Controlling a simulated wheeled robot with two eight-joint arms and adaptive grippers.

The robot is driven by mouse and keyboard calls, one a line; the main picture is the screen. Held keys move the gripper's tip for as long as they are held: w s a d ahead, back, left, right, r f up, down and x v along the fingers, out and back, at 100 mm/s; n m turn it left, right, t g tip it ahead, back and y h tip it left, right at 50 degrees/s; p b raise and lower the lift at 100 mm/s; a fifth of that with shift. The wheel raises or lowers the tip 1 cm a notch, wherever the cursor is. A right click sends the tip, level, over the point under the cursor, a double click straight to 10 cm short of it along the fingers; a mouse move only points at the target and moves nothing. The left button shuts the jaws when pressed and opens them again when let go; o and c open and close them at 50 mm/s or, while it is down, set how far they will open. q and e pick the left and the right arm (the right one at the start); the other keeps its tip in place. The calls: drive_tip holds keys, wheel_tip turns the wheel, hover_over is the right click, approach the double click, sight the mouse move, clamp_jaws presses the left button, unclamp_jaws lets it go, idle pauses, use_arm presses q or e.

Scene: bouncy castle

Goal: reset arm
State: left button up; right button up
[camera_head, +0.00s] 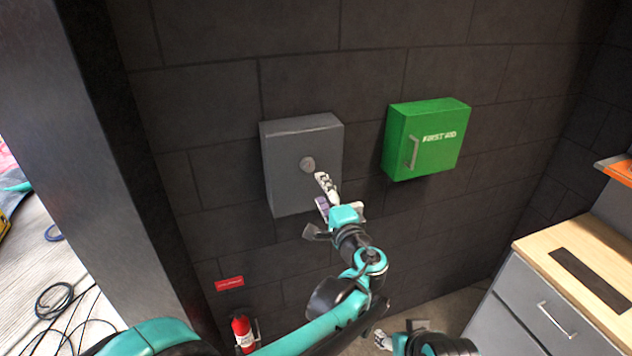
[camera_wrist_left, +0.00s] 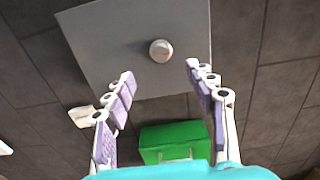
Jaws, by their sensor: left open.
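My left gripper (camera_head: 327,193) is in front of the lower right part of a grey wall box (camera_head: 290,150). The box has a round knob (camera_head: 307,164) on its front, just above and left of the fingers.
A green first aid box (camera_head: 440,135) with a handle hangs right of the grey box. A red fire extinguisher (camera_head: 243,333) stands low by the wall, under a red sign (camera_head: 230,284). A wood-topped drawer cabinet (camera_head: 530,285) is at right. A grey pillar (camera_head: 110,150) is at left.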

use_arm(q)
drive_tip(key=shift+s+d, duration=0.25)
drive_tip(key=shift+s, duration=0.45)
drive_tip(key=s+a+f+n+g+b, duration=0.3)
drive_tip(key=s+a+f, duration=0.15)
drive_tip(key=a, duration=0.45)
drive_tip(key=s+a+f+n+g+b, duration=0.2)
drive_tip(key=s+a+f+n+g, duration=0.15)
drive_tip(key=a+f, duration=0.4)
drive_tip(key=s+a+f+n+g+h+b, duration=0.1)
drive_tip(key=s+f+n, duration=0.3)
drive_tip(key=s, duration=0.6)
drive_tip(key=s+a+f+n+g+h+b, duration=0.2)
drive_tip(key=s+a+f+n+h+b, duration=0.1)
drive_tip(key=s+f, duration=0.6)
drive_tip(key=shift+s+a+f+n+h+b, duration=0.35)
drive_tip(key=shift+a+h+b, duration=0.1)
drive_tip(key=shift+h+b, duration=0.4)
drive_tip(key=shift+g, duration=0.25)
